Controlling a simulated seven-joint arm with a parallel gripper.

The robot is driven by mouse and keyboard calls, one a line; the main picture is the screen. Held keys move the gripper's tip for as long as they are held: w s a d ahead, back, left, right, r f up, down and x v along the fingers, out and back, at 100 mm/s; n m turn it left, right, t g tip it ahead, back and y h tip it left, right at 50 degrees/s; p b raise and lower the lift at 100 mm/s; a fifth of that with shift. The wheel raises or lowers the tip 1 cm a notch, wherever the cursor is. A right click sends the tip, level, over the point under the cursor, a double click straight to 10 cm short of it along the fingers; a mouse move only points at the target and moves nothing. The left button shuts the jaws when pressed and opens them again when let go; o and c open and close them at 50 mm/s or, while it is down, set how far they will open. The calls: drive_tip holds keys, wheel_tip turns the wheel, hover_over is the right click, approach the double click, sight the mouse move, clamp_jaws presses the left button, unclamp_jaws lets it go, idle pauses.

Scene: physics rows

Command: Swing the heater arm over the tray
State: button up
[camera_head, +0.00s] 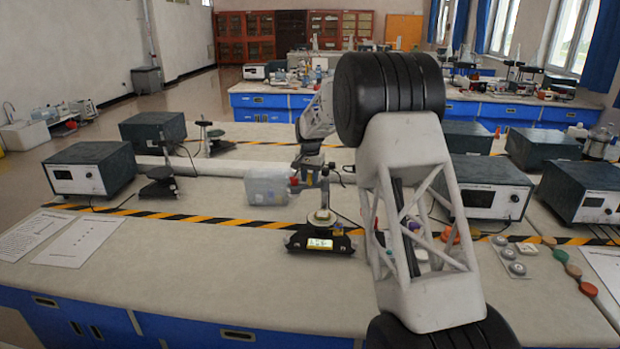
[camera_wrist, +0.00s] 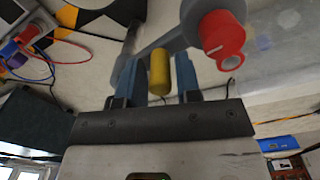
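The heater arm is a grey bar with a red-capped head (camera_wrist: 222,35) and a yellow peg (camera_wrist: 159,72) in the wrist view. My gripper (camera_wrist: 157,78) has its two blue fingers apart, one on each side of the yellow peg, with small gaps visible. In the head view my gripper (camera_head: 312,163) is low over the stand, and red parts (camera_head: 294,184) of the heater arm show beside it. The round tray (camera_head: 322,217) sits below on a black balance (camera_head: 320,241) with a lit display. My arm covers the area to its right.
A translucent container (camera_head: 267,186) stands just left of the stand. A striped tape line (camera_head: 215,220) crosses the bench. Instrument boxes (camera_head: 90,170) stand left and right, with small discs (camera_head: 516,268) at right. Cables run behind the balance.

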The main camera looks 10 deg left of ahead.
sight(324, 183)
drive_tip(key=shift+f, duration=0.1)
clamp_jaws()
drive_tip(key=shift+s+n, duration=0.15)
drive_tip(key=shift+n, duration=0.15)
drive_tip(key=shift+s+d+n, duration=0.3)
drive_tip(key=shift+s+n, duration=0.25)
drive_tip(key=shift+n, duration=0.55)
drive_tip(key=shift+s+d+n, duration=0.45)
drive_tip(key=shift+d+n, duration=0.4)
drive_tip(key=shift+n, duration=1.2)
drive_tip(key=shift+s+d+n, duration=0.5)
drive_tip(key=shift+d+n, duration=0.3)
drive_tip(key=shift+n, duration=1.2)
drive_tip(key=shift+s+d+n, duration=0.45)
drive_tip(key=shift+d+n, duration=0.4)
drive_tip(key=shift+n, duration=1.2)
